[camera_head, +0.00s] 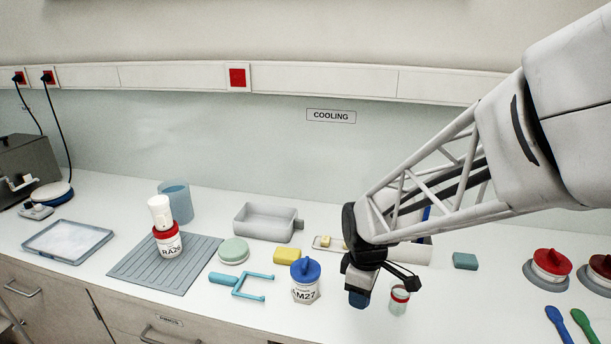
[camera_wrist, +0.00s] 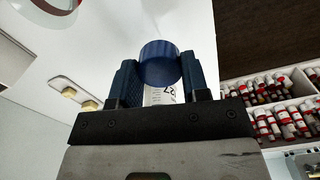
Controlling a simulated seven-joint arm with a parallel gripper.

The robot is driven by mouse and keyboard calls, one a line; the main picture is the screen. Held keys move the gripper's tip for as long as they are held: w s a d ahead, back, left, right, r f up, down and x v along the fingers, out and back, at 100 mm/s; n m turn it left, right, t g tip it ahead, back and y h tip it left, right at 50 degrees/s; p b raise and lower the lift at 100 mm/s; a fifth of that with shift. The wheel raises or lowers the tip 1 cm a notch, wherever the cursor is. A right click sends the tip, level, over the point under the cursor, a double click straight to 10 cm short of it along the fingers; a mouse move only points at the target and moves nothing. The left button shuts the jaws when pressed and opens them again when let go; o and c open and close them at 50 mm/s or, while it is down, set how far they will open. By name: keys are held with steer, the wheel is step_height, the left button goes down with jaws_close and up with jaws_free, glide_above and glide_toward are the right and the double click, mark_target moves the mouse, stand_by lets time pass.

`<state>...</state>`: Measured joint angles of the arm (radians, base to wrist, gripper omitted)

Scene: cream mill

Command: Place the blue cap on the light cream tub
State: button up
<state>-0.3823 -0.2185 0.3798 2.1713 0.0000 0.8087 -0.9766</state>
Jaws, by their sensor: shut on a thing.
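My gripper (camera_wrist: 160,80) is shut on a round blue cap (camera_wrist: 159,61), which sits between the dark fingertips in the wrist view. A white label with dark print shows behind the cap, nearer my palm; I cannot tell whether it belongs to the held piece. A white tub (camera_head: 169,245) labelled RA26, with a red collar and a white top piece, stands on the grey ribbed mat at left.
A clear cup with a red band (camera_head: 399,299) stands close right of my gripper. A blue bracket (camera_head: 243,284), yellow block (camera_head: 287,256) and grey bin (camera_head: 266,222) lie left. Two red-lidded tubs (camera_head: 550,264) stand right. An open drawer of vials (camera_wrist: 278,112) shows in the wrist view.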

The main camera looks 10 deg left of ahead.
steer(key=a+r, duration=0.5)
steer(key=a, duration=0.9)
steer(key=a+r, duration=0.6)
steer(key=a, duration=0.9)
steer(key=a+r, duration=0.6)
steer(key=a, duration=0.9)
steer(key=shift+w+a, duration=0.15)
steer(key=shift+w+a, duration=0.1)
glide_above(158, 199)
steer(key=shift+f, duration=0.8)
steer(key=shift+f, duration=0.1)
steer(key=shift+f, duration=1.65)
steer(key=shift+f, duration=0.15)
